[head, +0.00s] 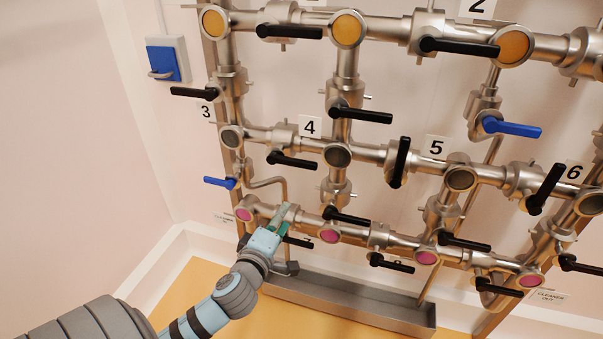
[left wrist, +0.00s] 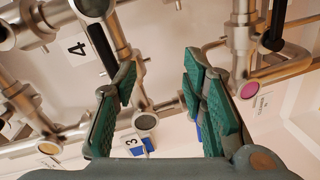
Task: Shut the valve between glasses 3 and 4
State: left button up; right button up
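Glass 3 (head: 231,137) and glass 4 (head: 337,155) are dark sight glasses on the middle pipe row. They also show in the left wrist view as glass 3 (left wrist: 145,121) and glass 4 (left wrist: 92,5). The valve between them has a black handle (head: 291,160) lying roughly along the pipe; the handle also shows in the left wrist view (left wrist: 103,48). My left gripper (head: 282,217) is below this handle in the head view, in front of the lower row. Its green-padded fingers are apart and empty in the left wrist view. My right gripper is not in view.
A blue handle (head: 220,183) sits below glass 3. A lower-row black handle (head: 298,242) is close to my left gripper. Pink glasses (head: 244,214) line the lower row. A vertical-pipe handle (head: 348,218) hangs below glass 4. A metal trough (head: 345,300) runs underneath.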

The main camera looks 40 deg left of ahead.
aim_at(302, 167)
pick_arm(q)
notch_tip(302, 167, up, 7)
jog(key=d+n+t, duration=0.1)
jog(key=n+t, duration=0.1)
jog(key=n, duration=0.1)
jog(key=p+x, duration=0.1)
jog(key=x, duration=1.3)
jog(key=shift+f, duration=0.15)
grip_shut()
